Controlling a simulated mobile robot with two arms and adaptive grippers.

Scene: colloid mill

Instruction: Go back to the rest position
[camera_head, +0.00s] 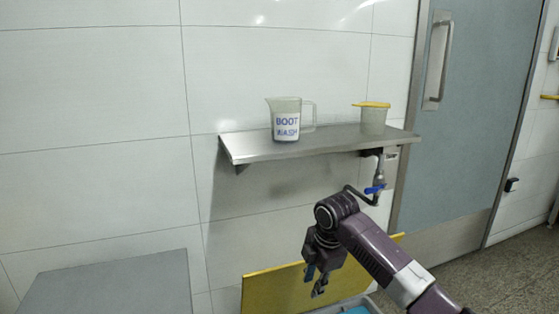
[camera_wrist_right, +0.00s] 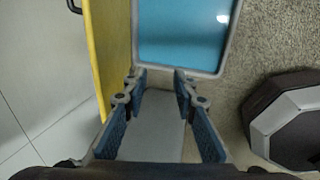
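My right gripper (camera_head: 316,287) hangs down at the lower middle of the head view, in front of a yellow panel. In the right wrist view my right gripper (camera_wrist_right: 158,82) has its two blue-padded fingers apart, with nothing held between them. The fingers point towards a grey-rimmed container (camera_wrist_right: 224,52) with a blue inside, which lies beyond the fingertips. My left gripper is in neither view.
A wall shelf (camera_head: 330,145) holds a jug marked "BOOT WASH" (camera_head: 287,120) and a yellow-topped container (camera_head: 373,118). A blue-handled tap (camera_head: 374,189) is below. The yellow panel (camera_head: 275,292) stands beside the gripper. A grey surface (camera_head: 110,285) is lower left; a door (camera_head: 470,120) is right.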

